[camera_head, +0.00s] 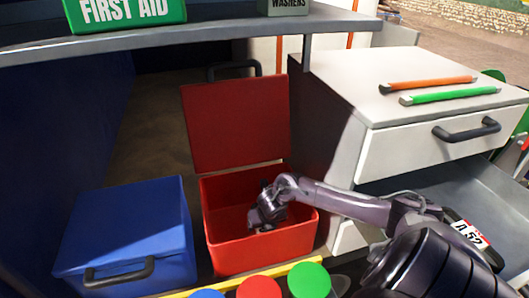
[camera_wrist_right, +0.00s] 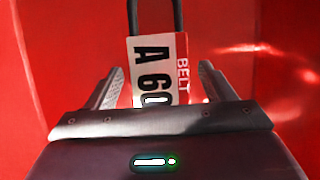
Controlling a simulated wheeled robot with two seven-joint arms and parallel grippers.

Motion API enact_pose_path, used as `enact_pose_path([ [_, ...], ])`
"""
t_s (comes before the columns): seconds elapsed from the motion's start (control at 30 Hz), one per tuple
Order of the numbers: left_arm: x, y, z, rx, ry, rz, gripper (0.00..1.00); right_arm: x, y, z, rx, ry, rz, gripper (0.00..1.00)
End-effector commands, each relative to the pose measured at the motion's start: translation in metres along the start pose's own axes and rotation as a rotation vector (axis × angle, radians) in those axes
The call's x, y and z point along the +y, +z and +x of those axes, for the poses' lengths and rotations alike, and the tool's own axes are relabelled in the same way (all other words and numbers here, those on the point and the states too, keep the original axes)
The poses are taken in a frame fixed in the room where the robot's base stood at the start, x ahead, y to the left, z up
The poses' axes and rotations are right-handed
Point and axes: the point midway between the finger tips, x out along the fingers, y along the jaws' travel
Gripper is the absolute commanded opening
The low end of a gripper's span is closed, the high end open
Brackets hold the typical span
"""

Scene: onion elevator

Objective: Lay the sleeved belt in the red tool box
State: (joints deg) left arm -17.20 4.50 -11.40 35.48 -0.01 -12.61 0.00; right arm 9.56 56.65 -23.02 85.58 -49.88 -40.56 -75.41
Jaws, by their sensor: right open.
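The red tool box (camera_head: 262,258) stands open, its lid raised at the back. My right gripper (camera_head: 265,224) reaches down inside it. In the right wrist view, the sleeved belt (camera_wrist_right: 158,60) lies against the red inside of the box, with a white and red sleeve marked BELT A 60 and a black loop above it. The fingers of my right gripper (camera_wrist_right: 160,78) are open on either side of the sleeve, with gaps showing. The lower end of the sleeve is hidden by the gripper body. My left gripper is not in view.
A closed blue box (camera_head: 130,235) stands left of the red one. The open drawer (camera_head: 440,180) at right holds another sleeve (camera_head: 467,233) marked A 52. Orange and green-handled tools lie on the white cabinet top (camera_head: 400,75). A shelf (camera_head: 220,32) hangs above.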

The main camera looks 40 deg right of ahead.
Motion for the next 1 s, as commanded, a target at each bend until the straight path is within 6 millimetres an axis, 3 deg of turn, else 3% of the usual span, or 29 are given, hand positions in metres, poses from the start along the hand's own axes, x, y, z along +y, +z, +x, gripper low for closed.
enact_pose_path([
  [0.27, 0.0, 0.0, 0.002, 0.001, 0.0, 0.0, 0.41, -0.001, 0.001, -0.016, -0.003, 0.0, -0.003, 0.76],
  [0.7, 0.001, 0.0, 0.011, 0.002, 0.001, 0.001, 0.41, 0.0, 0.001, -0.102, -0.004, -0.001, -0.004, 0.76],
  [1.0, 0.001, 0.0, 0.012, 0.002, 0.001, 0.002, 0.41, 0.0, 0.0, -0.121, 0.0, 0.0, 0.0, 0.76],
])
